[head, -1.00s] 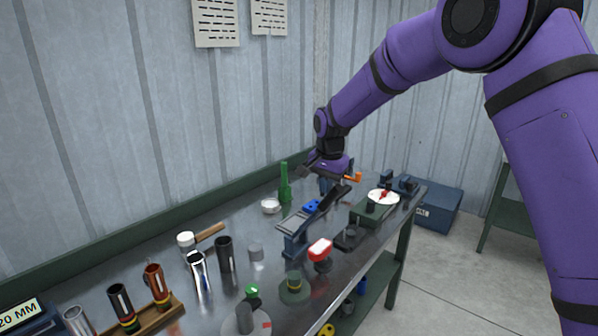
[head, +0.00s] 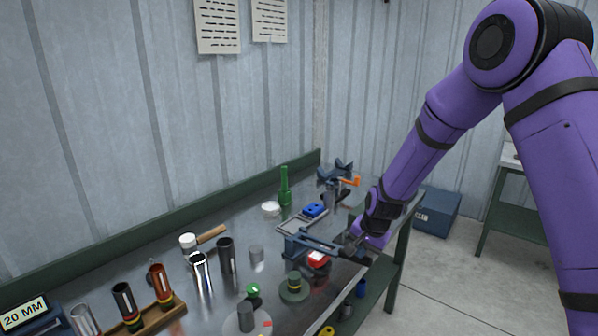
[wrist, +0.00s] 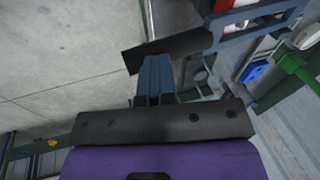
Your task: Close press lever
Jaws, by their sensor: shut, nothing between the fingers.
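The press lever is a dark blue bar (head: 322,244) with a black grip (head: 358,256), on a blue press frame (head: 293,245) at the bench's front. In the head view the bar lies low and nearly level, passing just above or behind a red-and-white piece (head: 318,258). My gripper (head: 351,241) is at the grip end of the bar. In the wrist view its shut, empty fingers (wrist: 155,65) reach the black grip (wrist: 180,50), with the blue bar (wrist: 258,25) beyond. Whether they touch the grip is hard to tell.
A blue block (head: 314,210), a green bottle (head: 285,188) and a vise-like tool with an orange handle (head: 347,182) stand behind the press. Several cylinders and a hammer (head: 204,237) are to the left. Open floor (head: 450,275) lies right of the bench.

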